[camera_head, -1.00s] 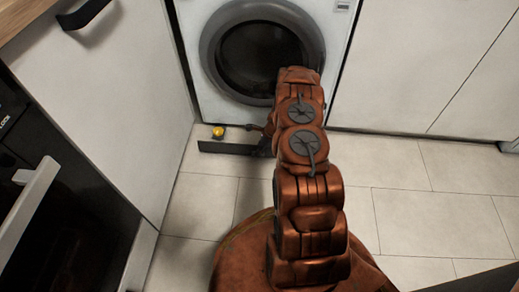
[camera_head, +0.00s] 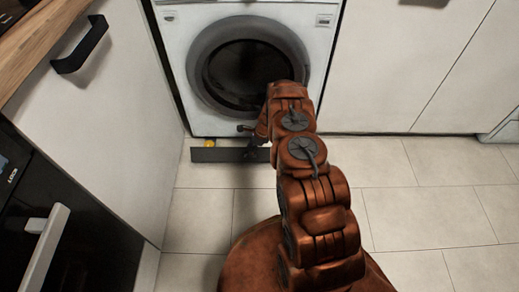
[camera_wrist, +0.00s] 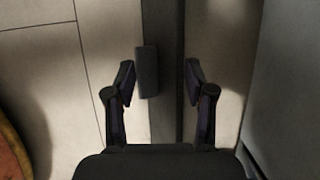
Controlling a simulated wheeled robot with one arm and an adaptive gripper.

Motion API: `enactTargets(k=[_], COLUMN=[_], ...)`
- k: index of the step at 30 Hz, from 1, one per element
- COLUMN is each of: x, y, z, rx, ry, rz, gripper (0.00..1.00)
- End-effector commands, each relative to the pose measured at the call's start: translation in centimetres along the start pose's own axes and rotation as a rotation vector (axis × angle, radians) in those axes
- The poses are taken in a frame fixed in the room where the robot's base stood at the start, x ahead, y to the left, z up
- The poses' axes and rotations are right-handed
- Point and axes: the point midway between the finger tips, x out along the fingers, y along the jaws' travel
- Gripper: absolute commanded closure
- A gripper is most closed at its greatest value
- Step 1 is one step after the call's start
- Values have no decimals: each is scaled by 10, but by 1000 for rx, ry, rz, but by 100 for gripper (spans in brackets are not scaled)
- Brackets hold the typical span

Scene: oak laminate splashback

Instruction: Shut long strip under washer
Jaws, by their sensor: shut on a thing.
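The long dark strip (camera_head: 205,155) stands out from under the white washer (camera_head: 178,75), low over the tiled floor, with a narrow gap between them. My arm hides its right part in the head view. In the wrist view the strip (camera_wrist: 166,25) runs up the picture, with a small dark handle block (camera_wrist: 147,70) on its left side. The fingers are mostly hidden in the head view.
A small yellow round thing (camera_head: 209,143) sits in the gap between strip and washer, partly hidden. A white cabinet with a black handle (camera_head: 82,45) and a dark oven stand at left. White cabinet fronts (camera_head: 400,70) stand at right. The floor at right is clear.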

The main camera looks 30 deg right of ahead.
Motion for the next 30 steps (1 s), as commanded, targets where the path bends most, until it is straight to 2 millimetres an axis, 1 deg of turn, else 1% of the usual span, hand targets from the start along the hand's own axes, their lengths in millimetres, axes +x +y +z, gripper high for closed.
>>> enactTargets(k=[1, 5, 14, 15, 18, 30], x=[4, 6, 6, 6, 5, 4], y=[-7, -7, -8, -7, -6, -5], z=[0, 2, 0, 0, 0, -1], rx=[-7, -11, -9, -8, -8, -6], ry=[7, 8, 8, 8, 8, 7], rz=[-20, -18, -20, -20, -17, -11], gripper=[100, 100, 100, 41, 49, 49])
